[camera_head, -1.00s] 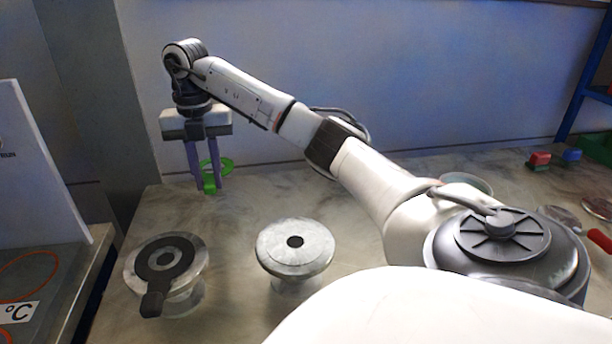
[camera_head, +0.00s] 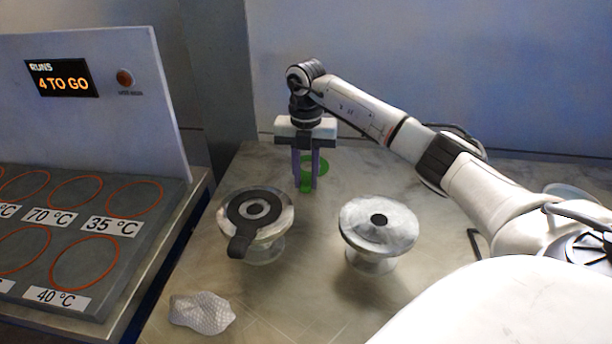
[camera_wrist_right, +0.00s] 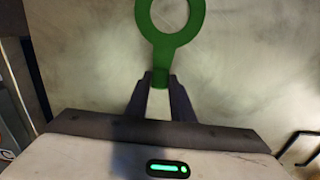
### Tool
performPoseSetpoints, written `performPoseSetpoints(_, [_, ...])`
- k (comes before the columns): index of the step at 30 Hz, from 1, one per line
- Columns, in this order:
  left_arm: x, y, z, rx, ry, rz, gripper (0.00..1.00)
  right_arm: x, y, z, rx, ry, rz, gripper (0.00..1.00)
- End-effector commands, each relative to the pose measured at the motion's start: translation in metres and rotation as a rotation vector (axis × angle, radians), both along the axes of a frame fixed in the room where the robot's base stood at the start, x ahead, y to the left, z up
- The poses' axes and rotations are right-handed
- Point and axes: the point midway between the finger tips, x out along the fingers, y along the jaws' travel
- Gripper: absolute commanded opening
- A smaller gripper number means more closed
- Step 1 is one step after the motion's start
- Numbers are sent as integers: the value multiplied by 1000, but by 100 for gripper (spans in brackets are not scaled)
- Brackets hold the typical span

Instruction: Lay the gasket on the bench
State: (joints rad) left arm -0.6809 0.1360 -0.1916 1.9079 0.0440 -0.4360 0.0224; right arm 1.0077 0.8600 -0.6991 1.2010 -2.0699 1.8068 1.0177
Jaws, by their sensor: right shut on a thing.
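A green ring-shaped gasket (camera_wrist_right: 169,45) with a tab shows in the wrist view; in the head view it (camera_head: 318,161) is partly behind the fingers. My right gripper (camera_head: 306,187) points down and is shut on the gasket's tab. The bench (camera_head: 290,290) lies beneath it; I cannot tell whether the gasket touches it. A black gasket (camera_head: 241,228) with a tab lies on the left flanged vessel (camera_head: 284,222). The right flanged vessel (camera_head: 379,238) has a bare flange with a dark centre hole. My left gripper is not in view.
A crumpled bubble-wrap-like piece (camera_head: 202,313) lies at the bench's front left. Further left stands a panel reading "4 TO GO" (camera_head: 62,78), with a grey board (camera_head: 112,260) of orange circles and temperature labels. Bare bench surrounds the right gripper, behind the vessels.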

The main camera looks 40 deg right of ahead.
Motion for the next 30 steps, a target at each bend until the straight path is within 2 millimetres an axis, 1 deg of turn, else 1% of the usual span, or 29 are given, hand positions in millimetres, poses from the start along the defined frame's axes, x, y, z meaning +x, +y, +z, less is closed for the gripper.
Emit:
performPoseSetpoints(5, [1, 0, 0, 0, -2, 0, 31, 0, 0, -2, -1, 1, 0, 0])
performPoseSetpoints(6, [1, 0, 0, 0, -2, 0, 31, 0, 0, -2, 0, 1, 0, 24])
performPoseSetpoints(9, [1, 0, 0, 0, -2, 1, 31, 0, 0, -2, 0, 1, 0, 40])
performPoseSetpoints(17, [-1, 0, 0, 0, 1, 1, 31, 0, 0, -2, -1, 1, 0, 40])
performPoseSetpoints(20, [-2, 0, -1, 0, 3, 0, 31, 0, 0, 3, 0, -1, 0, 40])
performPoseSetpoints(23, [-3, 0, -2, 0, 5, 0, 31, 1, 0, 15, 0, -3, 1, 40])
performPoseSetpoints(26, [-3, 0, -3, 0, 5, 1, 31, 1, 0, 35, -1, -5, 1, 40])
performPoseSetpoints(30, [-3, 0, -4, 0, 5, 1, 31, 1, 0, 66, 0, -5, 0, 40])
